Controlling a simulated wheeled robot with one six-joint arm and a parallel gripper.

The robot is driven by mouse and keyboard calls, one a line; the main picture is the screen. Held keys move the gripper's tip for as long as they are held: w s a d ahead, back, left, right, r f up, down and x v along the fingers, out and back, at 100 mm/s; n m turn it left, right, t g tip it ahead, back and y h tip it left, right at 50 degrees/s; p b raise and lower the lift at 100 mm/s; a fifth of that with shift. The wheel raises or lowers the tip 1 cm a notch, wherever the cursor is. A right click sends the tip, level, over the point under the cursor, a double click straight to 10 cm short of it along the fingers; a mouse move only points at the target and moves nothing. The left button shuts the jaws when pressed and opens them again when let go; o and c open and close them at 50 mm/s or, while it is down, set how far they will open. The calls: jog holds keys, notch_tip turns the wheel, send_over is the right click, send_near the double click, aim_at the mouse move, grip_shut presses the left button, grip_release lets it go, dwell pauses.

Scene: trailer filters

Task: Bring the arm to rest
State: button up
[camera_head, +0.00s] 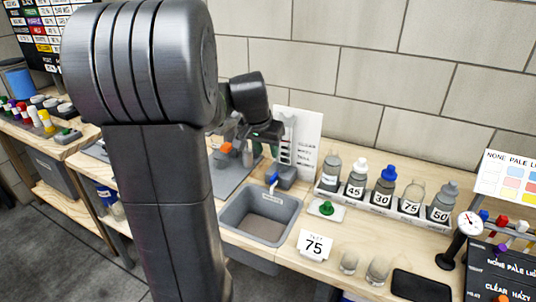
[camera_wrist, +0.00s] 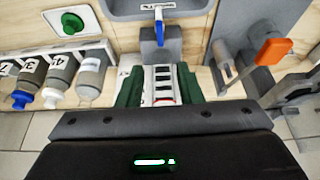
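My arm stands large in the left half of the head view, bent over the bench. Its gripper (camera_head: 267,148) hangs beside a white board with an upright gauge (camera_head: 287,140), partly hidden by the arm. In the wrist view the two green fingers of my gripper (camera_wrist: 159,82) stand apart. A white slotted strip (camera_wrist: 163,88) shows between them; I cannot tell whether they touch it. I see no object clearly held.
A blue-handled tap (camera_head: 272,181) stands by the grey basin (camera_head: 232,214). A rack (camera_head: 372,202) of numbered bottles stands right of the gauge. A "75" card (camera_head: 315,245), glass jars (camera_head: 377,270) and a dial gauge (camera_head: 469,222) stand further forward. An orange handle (camera_wrist: 273,51) is close by.

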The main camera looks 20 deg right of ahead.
aim_at(274, 176)
dwell(0.3)
jog(key=x, duration=1.3)
jog(key=shift+w+f, duration=0.15)
jog(key=shift+f, duration=0.2)
